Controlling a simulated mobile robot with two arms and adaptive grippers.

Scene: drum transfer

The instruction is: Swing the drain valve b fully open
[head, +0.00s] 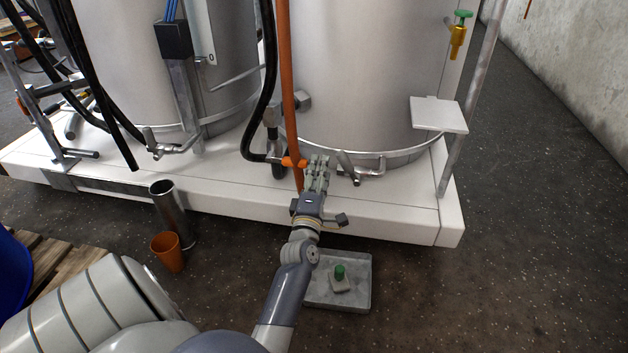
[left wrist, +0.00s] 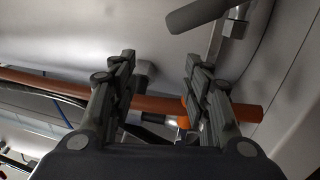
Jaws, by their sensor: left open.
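A short orange handle (head: 293,162), which looks like the drain valve lever, is at the foot of the right-hand tank, beside the orange pipe (head: 287,90). No label is readable, so I cannot confirm it is drain valve b. My left gripper (head: 319,166) is open just right of the handle. In the left wrist view, the left gripper's fingers (left wrist: 158,68) are apart, and a bit of orange handle (left wrist: 183,119) shows beside the right finger. The orange pipe (left wrist: 160,104) passes behind the fingers. Contact cannot be told. My right gripper is not in view.
The right tank (head: 350,80) stands on a white plinth (head: 400,213). A black hose (head: 266,80) and a metal drain fitting (head: 362,172) are close by. A grey tray (head: 350,298) with a green-topped item lies on the floor. An orange cup (head: 168,251) stands left. Floor at right is clear.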

